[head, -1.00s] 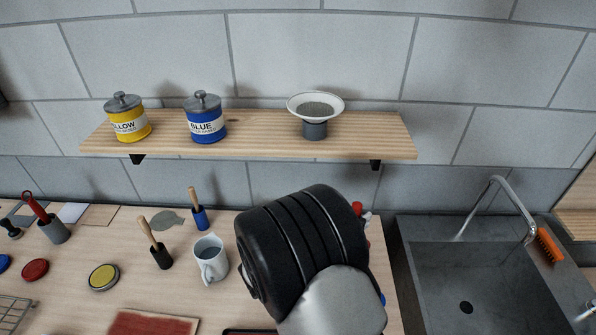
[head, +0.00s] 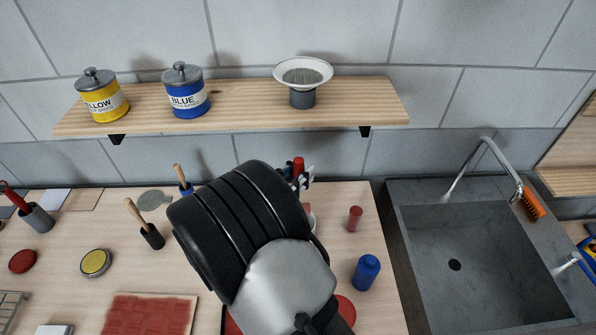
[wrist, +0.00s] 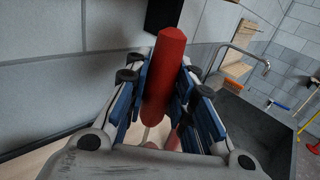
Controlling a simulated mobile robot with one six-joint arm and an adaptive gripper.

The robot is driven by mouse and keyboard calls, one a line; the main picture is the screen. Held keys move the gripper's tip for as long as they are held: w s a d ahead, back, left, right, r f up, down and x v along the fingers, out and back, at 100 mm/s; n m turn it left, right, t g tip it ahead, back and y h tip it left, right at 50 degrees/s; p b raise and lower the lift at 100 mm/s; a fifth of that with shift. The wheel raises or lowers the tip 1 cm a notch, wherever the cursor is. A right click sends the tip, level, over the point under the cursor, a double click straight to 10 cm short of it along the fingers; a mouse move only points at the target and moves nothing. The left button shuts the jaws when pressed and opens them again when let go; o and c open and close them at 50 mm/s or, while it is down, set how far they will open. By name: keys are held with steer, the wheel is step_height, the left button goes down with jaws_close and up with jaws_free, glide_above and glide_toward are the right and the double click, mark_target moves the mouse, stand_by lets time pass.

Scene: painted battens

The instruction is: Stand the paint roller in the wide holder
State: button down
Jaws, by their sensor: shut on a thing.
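My gripper (head: 303,178) is shut on a red handle, which I take to be the paint roller (wrist: 163,75). In the wrist view the handle stands between the blue finger pads, slightly tilted, with a thin pale rod and something pinkish below it. In the head view only the red end (head: 298,164) shows clearly above my fingers; my arm hides much of the rest. I cannot tell for sure which vessel is the wide holder. A grey cup (head: 38,219) with a red-handled tool stands at the far left, well away from my gripper.
A black holder (head: 152,238) and a blue holder (head: 186,187) hold wooden-handled tools. A red cylinder (head: 355,219) and a blue bottle (head: 366,272) stand right of my arm, near the sink (head: 405,225). A shelf (head: 240,102) with paint tins hangs above.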

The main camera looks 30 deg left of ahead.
steer(key=shift+f+b, duration=3.25)
steer(key=shift+f, duration=1.6)
steer(key=c, duration=1.3)
jaws_free()
steer(key=v, duration=1.2)
